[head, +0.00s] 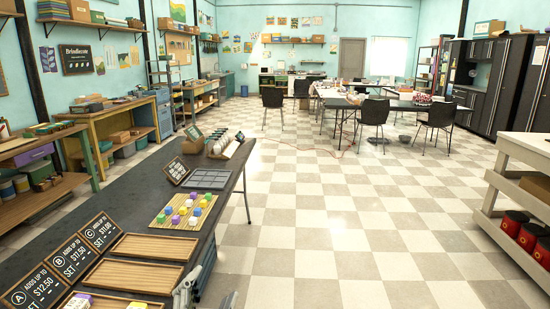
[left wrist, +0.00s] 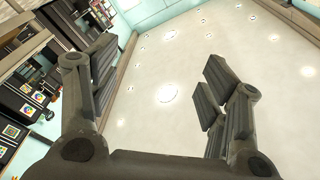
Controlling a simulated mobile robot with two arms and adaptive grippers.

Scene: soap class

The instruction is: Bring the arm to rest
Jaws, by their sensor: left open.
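My left gripper (head: 187,290) shows low in the head view, by the right edge of the dark table, partly cut off by the frame. In the left wrist view its two dark fingers (left wrist: 162,78) stand wide apart with nothing between them. Behind them is the pale ceiling with round lights, so the wrist camera looks upward. My right gripper is not in view.
The dark table (head: 125,200) holds wooden trays (head: 153,247), price signs (head: 100,232), a board of coloured soaps (head: 184,210) and a grey tray (head: 209,179). A white shelf (head: 520,150) stands at right. The checkered floor (head: 330,220) between is clear.

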